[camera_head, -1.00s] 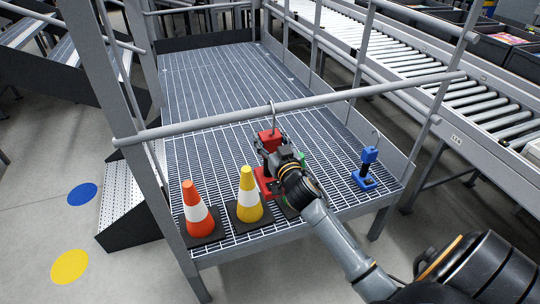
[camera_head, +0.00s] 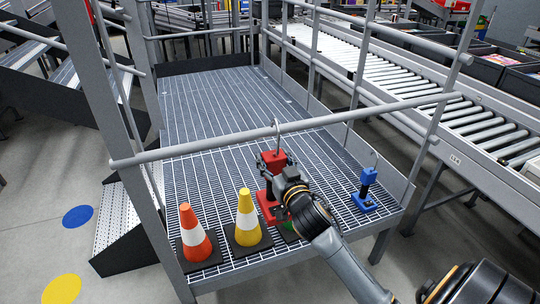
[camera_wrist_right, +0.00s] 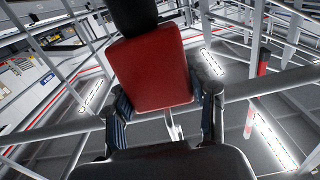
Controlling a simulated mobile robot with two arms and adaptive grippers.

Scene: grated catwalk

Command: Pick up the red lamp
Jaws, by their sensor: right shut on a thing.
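The red lamp (camera_head: 272,160) has a red block body, a red base and a grey hook on top. In the head view it is upright at the front middle of the grated platform. My right gripper (camera_head: 281,184) is at its body from the front right and hides part of it. In the right wrist view the lamp's red body (camera_wrist_right: 152,70) fills the space between the two fingers, which are shut on it. I cannot tell whether its base touches the grating. My left gripper is out of view.
An orange cone (camera_head: 194,236) and a yellow cone (camera_head: 247,220) stand left of the lamp. A blue lamp (camera_head: 367,189) stands to the right. A green thing (camera_head: 289,228) is mostly hidden behind my arm. A grey rail (camera_head: 210,147) crosses in front of the platform. A roller conveyor (camera_head: 400,87) runs at right.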

